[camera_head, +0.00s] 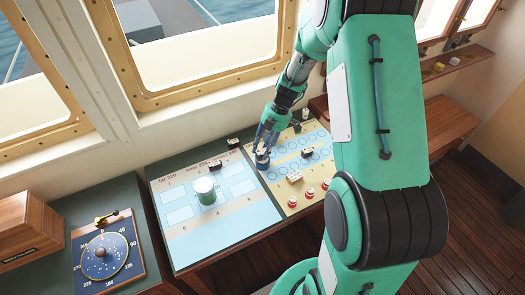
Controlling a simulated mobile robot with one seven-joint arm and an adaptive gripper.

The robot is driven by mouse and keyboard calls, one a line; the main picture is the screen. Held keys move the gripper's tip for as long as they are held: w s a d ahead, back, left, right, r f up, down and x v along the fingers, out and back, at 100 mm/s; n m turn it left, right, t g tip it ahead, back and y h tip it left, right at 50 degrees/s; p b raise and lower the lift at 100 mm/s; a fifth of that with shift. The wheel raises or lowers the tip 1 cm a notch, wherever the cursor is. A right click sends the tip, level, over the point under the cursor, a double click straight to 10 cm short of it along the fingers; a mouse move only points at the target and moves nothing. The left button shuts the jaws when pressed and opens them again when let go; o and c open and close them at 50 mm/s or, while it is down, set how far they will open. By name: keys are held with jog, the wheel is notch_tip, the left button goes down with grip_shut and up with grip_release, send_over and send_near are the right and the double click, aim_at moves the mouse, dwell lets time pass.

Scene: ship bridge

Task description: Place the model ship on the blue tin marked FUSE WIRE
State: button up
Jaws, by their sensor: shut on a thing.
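My gripper (264,147) points down over the seam between the light-blue chart panel and the yellow panel. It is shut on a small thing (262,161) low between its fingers. The thing is pale and dark and mostly hidden, so I cannot tell its shape or whether it is the model ship. I also cannot tell whether it touches the desk. No label reading FUSE WIRE is legible, and I cannot pick out the blue tin.
A green-and-white round container (205,191) stands on the chart panel (232,222). Small blocks (294,177) and several red-and-white knobs (309,193) sit on the yellow panel. A compass-like dial board (104,255) and wooden box (27,232) are at left. My arm covers the right side.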

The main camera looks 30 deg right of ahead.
jog(key=shift+f, duration=0.65)
jog(key=shift+f, duration=0.15)
jog(key=o, duration=1)
jog(key=v, duration=1.2)
jog(key=shift+p, duration=0.4)
